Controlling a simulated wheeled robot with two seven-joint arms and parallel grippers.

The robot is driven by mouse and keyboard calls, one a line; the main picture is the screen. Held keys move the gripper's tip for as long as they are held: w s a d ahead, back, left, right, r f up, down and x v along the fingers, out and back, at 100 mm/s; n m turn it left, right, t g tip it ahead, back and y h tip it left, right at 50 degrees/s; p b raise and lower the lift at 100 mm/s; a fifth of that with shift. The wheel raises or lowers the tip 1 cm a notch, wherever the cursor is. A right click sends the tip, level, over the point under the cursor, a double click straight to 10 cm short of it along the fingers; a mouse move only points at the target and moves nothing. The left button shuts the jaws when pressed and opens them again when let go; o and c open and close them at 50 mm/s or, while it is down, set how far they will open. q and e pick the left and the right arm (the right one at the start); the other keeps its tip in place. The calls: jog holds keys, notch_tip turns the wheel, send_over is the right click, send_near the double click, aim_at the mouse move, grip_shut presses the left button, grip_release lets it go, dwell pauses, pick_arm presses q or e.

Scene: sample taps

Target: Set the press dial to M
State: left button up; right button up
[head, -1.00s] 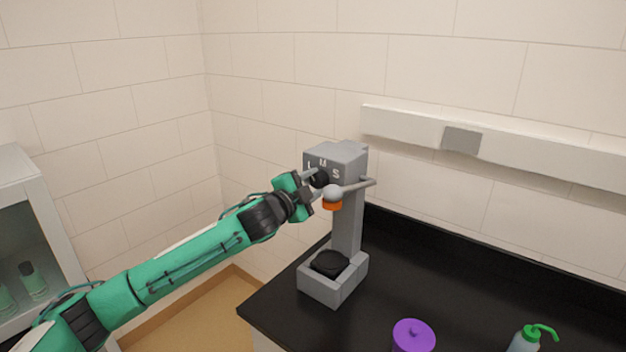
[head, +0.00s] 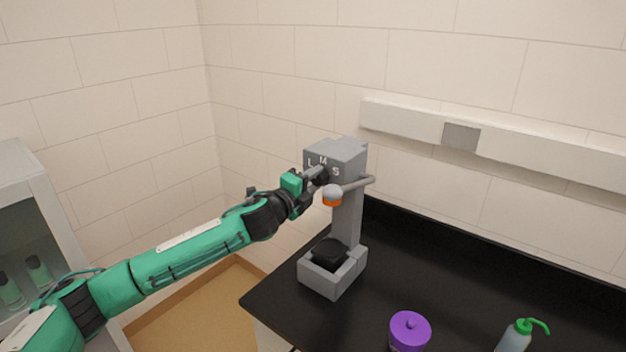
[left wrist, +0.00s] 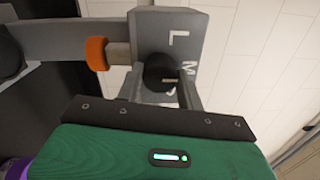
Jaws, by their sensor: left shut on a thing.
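The grey press (head: 348,215) stands at the black counter's left end. The letters L, M and S are on the front of its head. The black dial (head: 322,174) sits below the letters, partly covered by my left gripper (head: 317,176). In the left wrist view the dial (left wrist: 160,70) lies between the two grey fingers of my left gripper (left wrist: 160,90), which is shut on it. L and M show clearly beside the dial there. I cannot make out which letter the dial points to. My right gripper is in neither view.
A purple lidded jar (head: 410,330) and a green-topped bottle (head: 520,335) stand on the counter (head: 440,270). A cabinet (head: 30,180) is at left.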

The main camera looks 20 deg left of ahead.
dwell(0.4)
pick_arm(q)
jog(key=o, duration=1)
jog(key=shift+s+a+f+b, duration=0.15)
jog(key=shift+s+b, duration=0.15)
jog(key=shift+s, duration=0.15)
jog(key=b+v, duration=0.5)
jog(key=v, duration=0.8)
jog(key=shift+w, duration=0.1)
